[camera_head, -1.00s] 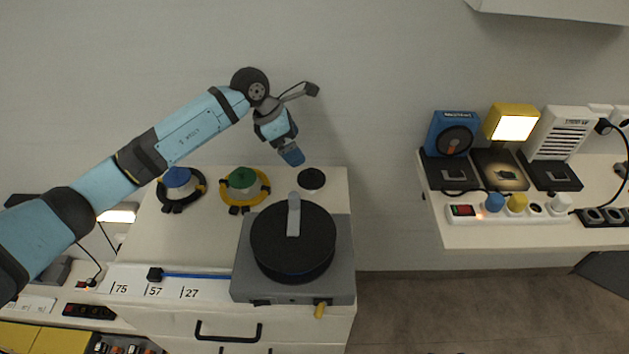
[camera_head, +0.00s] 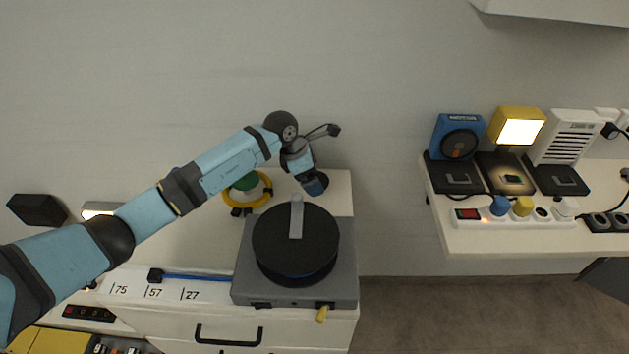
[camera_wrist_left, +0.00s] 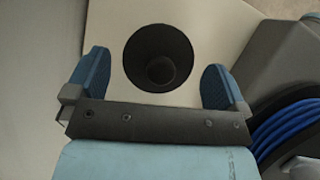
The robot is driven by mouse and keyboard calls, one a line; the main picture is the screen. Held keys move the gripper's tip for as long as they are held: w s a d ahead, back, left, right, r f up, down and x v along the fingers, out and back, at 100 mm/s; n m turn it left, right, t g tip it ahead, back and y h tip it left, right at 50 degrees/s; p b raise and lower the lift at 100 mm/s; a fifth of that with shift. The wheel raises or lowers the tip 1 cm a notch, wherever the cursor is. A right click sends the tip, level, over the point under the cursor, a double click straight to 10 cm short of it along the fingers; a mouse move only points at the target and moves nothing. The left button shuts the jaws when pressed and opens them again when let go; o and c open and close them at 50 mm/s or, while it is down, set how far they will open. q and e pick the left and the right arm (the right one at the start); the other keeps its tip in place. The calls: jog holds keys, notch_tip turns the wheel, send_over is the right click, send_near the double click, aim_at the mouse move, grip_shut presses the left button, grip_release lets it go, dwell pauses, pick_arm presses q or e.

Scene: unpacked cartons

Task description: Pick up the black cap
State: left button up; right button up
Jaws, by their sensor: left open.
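The black cap (camera_wrist_left: 158,50) is round and dark with a smaller round shape in its middle. It sits on the pale cabinet top. In the left wrist view it lies between the two blue fingers of my left gripper (camera_wrist_left: 157,82), with a gap on each side. The fingers are open and do not touch it. In the head view my left gripper (camera_head: 316,186) is low over the back right corner of the cabinet and hides the cap. I cannot tell how far the fingertips are above the top. My right gripper is not in view.
A black reel (camera_head: 285,245) with a grey crank stands on a grey box (camera_head: 346,265) just in front of the gripper. A green knob with a yellow cable ring (camera_head: 265,193) is to its left. A separate shelf (camera_head: 500,243) with lamps and switches stands at right.

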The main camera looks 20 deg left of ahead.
pick_arm(q)
jog(key=shift+x, duration=0.95)
jog(key=c, duration=1)
jog(key=shift+r, duration=0.1)
notch_tip(320, 180, up, 20)
jog(key=p, duration=0.1)
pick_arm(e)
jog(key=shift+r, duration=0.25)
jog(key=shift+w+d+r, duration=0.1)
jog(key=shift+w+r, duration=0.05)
